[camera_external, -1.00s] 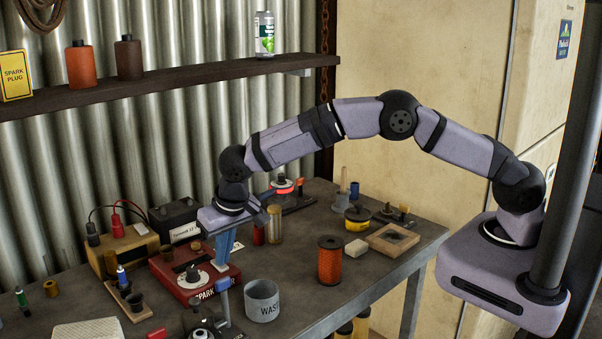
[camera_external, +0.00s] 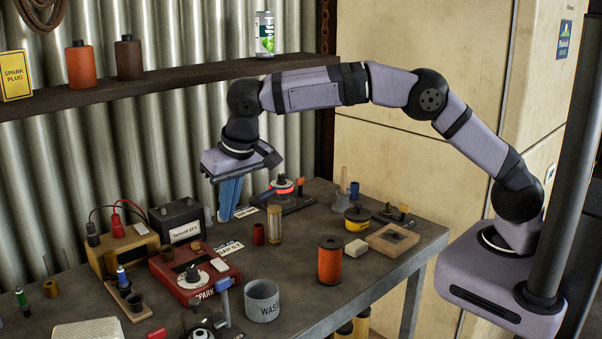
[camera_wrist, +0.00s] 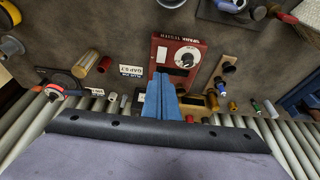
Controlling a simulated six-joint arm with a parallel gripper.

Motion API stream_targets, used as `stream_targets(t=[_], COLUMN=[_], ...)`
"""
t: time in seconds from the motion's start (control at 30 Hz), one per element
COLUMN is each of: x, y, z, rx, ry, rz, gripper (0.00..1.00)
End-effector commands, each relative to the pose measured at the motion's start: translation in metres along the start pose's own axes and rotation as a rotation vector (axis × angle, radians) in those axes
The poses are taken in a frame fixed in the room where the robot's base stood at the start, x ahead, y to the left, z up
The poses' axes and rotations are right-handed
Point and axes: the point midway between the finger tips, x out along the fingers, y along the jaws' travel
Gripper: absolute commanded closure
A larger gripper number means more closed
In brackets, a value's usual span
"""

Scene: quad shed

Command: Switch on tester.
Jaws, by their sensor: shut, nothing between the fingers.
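The tester is a red box (camera_external: 171,283) with spark lettering on its front, standing on the bench at the left. A white round dial with a dark knob (camera_external: 193,277) sits on its top, and a small white switch-like piece (camera_external: 222,285) sits near its right edge. In the wrist view the tester (camera_wrist: 192,43) shows from above with the dial and a white rectangular piece (camera_wrist: 162,54). I cannot tell which way that piece is tipped. My gripper (camera_external: 226,217) is shut and empty, pointing down, above and behind the tester and apart from it. Its blue fingers (camera_wrist: 160,78) cover some bench.
A black battery box (camera_external: 178,224) and a tan meter (camera_external: 130,250) with leads stand behind the tester. A grey waste cup (camera_external: 262,300) and an orange spool (camera_external: 329,260) stand to its right. A blue-topped stand (camera_external: 223,290) is close in front. The shelf (camera_external: 180,80) runs above.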

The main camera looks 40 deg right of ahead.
Motion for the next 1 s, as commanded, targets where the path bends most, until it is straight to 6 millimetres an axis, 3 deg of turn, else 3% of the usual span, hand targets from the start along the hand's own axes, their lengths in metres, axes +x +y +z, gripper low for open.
stream_targets(t=[1.0], x=[0.001], y=[-0.002], z=[-0.015], rx=[0.0], ry=[0.0], rz=[0.001], gripper=[1.0])
